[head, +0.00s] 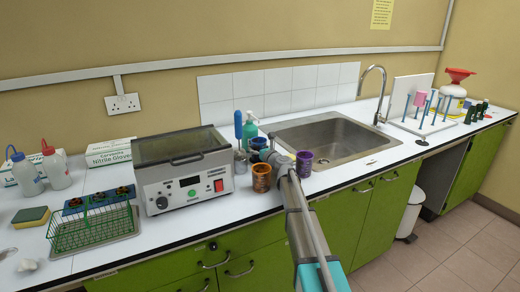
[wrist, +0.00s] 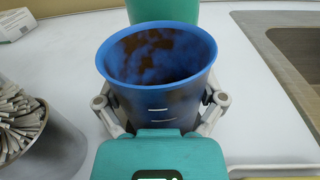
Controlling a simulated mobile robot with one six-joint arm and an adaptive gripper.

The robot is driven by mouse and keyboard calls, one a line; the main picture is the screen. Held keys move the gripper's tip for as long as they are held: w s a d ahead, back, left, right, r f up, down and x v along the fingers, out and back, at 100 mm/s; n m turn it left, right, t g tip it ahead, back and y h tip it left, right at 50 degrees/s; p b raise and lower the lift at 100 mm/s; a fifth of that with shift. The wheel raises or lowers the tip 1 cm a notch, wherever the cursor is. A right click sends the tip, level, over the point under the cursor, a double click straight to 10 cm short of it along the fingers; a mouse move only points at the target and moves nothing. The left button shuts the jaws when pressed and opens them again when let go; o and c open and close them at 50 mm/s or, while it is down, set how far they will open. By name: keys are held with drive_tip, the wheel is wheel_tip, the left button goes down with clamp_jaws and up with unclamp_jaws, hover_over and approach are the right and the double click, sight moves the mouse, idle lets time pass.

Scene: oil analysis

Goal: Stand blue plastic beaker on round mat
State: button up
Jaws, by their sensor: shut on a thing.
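The blue plastic beaker (wrist: 158,95) stands upright between the fingers of my gripper (wrist: 160,108) in the wrist view. Its inside has dark brown stains, and white marks show on its front. My gripper is shut on it, one finger on each side. In the head view the beaker (head: 258,143) is small and partly hidden behind my gripper (head: 266,153), near the sink's left edge. Its base is hidden, so I cannot tell whether it touches the counter. A small dark disc (head: 421,142) lies right of the sink; I cannot tell if it is the round mat.
A brown-orange beaker (head: 261,179) and a purple beaker (head: 304,164) stand close by. A green bottle (head: 250,126) is just behind. A heating bath (head: 182,172) stands left, the sink (head: 335,140) right. A metal container of grey sticks (wrist: 35,140) is left of my gripper.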

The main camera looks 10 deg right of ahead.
drive_tip(key=shift+f, duration=0.2)
drive_tip(key=o, duration=0.7)
drive_tip(key=shift+o, duration=0.2)
drive_tip(key=shift+r, duration=0.2)
drive_tip(key=shift+r, duration=0.1)
drive_tip(key=v, duration=1.2)
